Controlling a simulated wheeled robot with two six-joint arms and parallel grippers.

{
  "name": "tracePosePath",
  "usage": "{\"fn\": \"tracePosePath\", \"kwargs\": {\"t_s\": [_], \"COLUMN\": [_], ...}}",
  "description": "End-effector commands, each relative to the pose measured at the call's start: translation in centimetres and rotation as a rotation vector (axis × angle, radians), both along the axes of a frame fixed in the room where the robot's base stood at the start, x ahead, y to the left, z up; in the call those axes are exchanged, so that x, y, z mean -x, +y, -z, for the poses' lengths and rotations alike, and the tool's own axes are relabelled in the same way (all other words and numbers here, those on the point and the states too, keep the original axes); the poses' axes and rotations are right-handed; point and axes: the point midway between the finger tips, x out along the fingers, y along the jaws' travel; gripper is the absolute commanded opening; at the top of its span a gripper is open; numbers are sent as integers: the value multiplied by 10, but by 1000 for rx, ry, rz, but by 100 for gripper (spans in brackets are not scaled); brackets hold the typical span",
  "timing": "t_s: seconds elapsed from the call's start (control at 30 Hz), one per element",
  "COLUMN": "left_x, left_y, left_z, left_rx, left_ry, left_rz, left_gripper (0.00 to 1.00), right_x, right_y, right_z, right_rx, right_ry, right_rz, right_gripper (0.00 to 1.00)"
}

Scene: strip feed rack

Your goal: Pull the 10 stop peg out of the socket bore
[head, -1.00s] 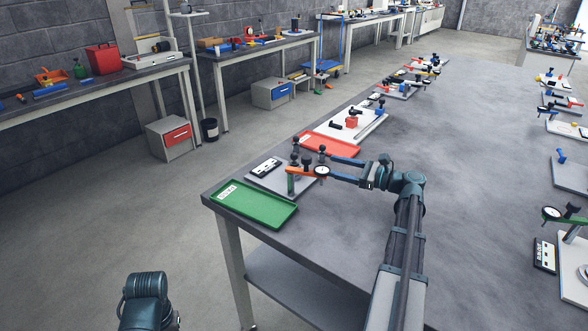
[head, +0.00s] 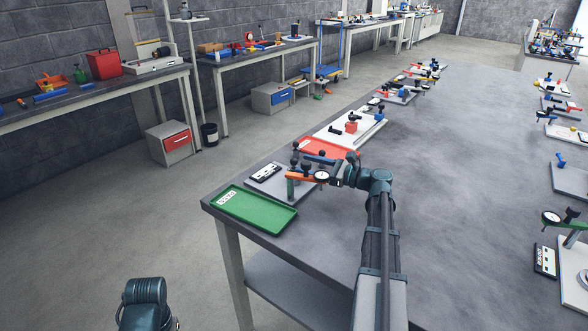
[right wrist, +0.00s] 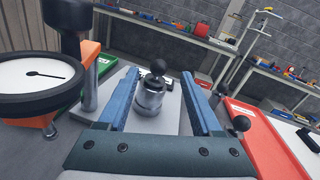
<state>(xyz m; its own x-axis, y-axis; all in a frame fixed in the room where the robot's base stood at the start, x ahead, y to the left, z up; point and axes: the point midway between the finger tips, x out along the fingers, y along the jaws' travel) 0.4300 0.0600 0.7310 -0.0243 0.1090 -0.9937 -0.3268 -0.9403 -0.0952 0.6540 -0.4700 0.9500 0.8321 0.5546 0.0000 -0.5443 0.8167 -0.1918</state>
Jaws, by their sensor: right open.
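A fixture on a light grey plate (head: 262,187) stands near the table's left corner. In the right wrist view, a stop peg with a black ball knob (right wrist: 159,66) stands upright in a round metal socket (right wrist: 149,98); no number is readable on it. My right gripper (head: 308,166) is open over the plate. Its two blue fingers (right wrist: 160,92) lie on either side of the peg and socket, with visible gaps; neither appears to touch. In the head view, the dial gauge hides part of the gripper.
A dial gauge (right wrist: 35,80) on an orange arm (head: 300,176) and green post sits close beside the right gripper. More black knobs (right wrist: 241,124) stand to the right. A green tray (head: 255,210) and a red tray (head: 322,149) flank the plate. The table's middle is clear.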

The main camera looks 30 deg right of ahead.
Motion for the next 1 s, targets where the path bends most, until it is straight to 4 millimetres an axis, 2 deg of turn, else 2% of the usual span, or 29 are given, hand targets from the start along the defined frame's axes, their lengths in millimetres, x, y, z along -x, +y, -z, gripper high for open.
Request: {"fn": "tracePosePath", "kwargs": {"t_s": [0.33, 0.6, 0.9, 0.97, 1.0], "left_x": [0, 0, 0, 0, 0], "left_y": [0, 0, 0, 0, 0], "left_z": [0, 0, 0, 0, 0], "left_rx": [0, 0, 0, 0, 0], "left_ry": [0, 0, 0, 0, 0], "left_rz": [0, 0, 0, 0, 0], "left_gripper": [50, 50, 50, 50, 50], "right_x": [-36, -40, -40, -40, -40], "right_y": [26, 29, 29, 29, 29], "right_z": [0, 0, 0, 0, 0], "right_rx": [0, -1, 0, 0, 0], "right_ry": [0, 1, 0, 0, 0], "right_rz": [-2, -1, -1, -1, -1], "right_gripper": [66, 66, 12, 1, 0]}}
